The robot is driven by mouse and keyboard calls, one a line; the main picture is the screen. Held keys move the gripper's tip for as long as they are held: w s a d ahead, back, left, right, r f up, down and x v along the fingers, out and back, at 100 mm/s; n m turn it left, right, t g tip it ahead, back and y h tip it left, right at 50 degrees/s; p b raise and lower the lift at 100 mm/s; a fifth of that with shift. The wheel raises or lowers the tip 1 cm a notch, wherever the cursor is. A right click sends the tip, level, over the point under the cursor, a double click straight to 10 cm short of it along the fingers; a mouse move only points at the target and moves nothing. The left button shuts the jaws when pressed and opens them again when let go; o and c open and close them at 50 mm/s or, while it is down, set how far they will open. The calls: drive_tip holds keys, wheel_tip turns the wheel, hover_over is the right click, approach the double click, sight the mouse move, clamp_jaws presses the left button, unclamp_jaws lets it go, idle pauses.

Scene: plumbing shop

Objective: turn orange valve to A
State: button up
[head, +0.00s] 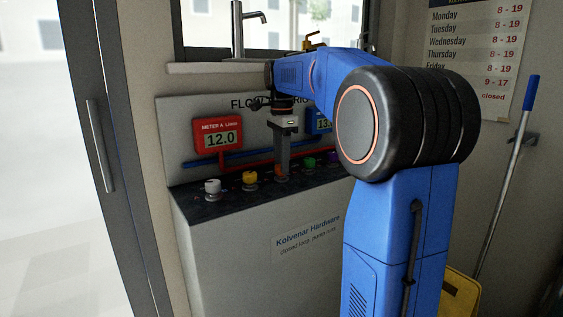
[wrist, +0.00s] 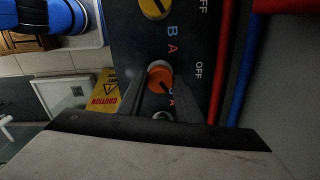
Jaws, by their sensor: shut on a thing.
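The orange valve (head: 281,170) is in the row of knobs on the dark counter panel. My gripper (head: 282,166) reaches down onto it from above. In the wrist view the orange valve (wrist: 160,76) sits between my two fingers, which are shut on it. A dark pointer line shows on its face, toward the lower right. Letters B and A and the word OFF are printed on the panel around it. My fingers hide part of the lettering, and I cannot tell which mark the pointer lines up with.
A white knob (head: 212,187) and a yellow knob (head: 250,178) stand left of the orange one, a green knob (head: 309,163) and a purple one right. The red Meter A (head: 219,136) reads 12.0. A blue meter (head: 320,121) is partly hidden by my arm. Red and blue pipes run behind.

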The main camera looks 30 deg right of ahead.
drive_tip(key=n, duration=0.6)
drive_tip(key=shift+n, duration=0.3)
drive_tip(key=n, duration=0.3)
drive_tip(key=shift+n, duration=0.4)
drive_tip(key=n, duration=0.3)
drive_tip(key=shift+n, duration=0.3)
drive_tip(key=n, duration=0.9)
drive_tip(key=shift+n, duration=0.3)
drive_tip(key=o, duration=1)
drive_tip(key=shift+o, duration=0.2)
